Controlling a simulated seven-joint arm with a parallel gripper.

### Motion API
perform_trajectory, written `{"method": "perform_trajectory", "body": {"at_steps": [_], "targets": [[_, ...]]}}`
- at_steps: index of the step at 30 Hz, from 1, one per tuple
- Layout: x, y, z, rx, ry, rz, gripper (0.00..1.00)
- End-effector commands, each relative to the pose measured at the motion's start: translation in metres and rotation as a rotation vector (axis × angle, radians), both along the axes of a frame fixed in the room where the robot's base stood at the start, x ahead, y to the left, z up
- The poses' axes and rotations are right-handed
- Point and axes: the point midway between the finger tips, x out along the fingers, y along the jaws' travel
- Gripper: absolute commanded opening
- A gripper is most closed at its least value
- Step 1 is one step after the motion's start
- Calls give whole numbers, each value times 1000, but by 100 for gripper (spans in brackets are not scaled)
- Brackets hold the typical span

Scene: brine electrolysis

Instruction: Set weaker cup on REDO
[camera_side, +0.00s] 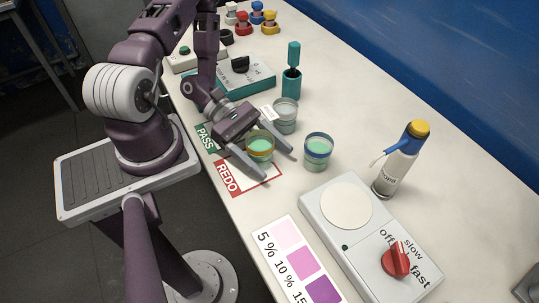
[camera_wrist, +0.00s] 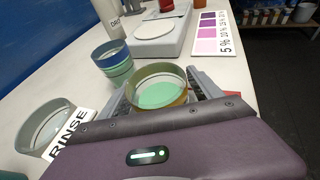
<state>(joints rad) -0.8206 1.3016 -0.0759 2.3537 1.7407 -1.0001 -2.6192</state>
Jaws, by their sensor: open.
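A cup with an olive-brown band and pale green liquid (camera_side: 260,149) is between the spread fingers of my gripper (camera_side: 273,166). In the wrist view the same cup (camera_wrist: 158,93) sits between the jaws (camera_wrist: 163,90), which are open. Its base is at or over the far edge of the white card marked REDO in red (camera_side: 262,177); the contact is hidden. A blue-banded cup with green liquid (camera_side: 318,151) stands apart to the right, and shows in the wrist view (camera_wrist: 113,62). Which liquid is weaker I cannot tell.
The green PASS card (camera_side: 204,137) lies beside REDO. A grey cup (camera_side: 285,117) stands behind, by the RINSE label (camera_wrist: 70,135). A white device with a red knob (camera_side: 396,259), a pink-purple colour chart (camera_side: 299,262) and a wash bottle (camera_side: 398,163) stand to the right.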

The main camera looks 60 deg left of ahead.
Motion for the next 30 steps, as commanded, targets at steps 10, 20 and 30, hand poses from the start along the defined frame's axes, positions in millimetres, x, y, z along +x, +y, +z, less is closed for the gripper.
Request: {"method": "perform_trajectory", "body": {"at_steps": [10, 20, 30], "targets": [[-13, 34, 12, 2, 0, 1, 63], [-13, 34, 13, 2, 0, 1, 63], [-16, 54, 91, 24, -6, 12, 63]]}}
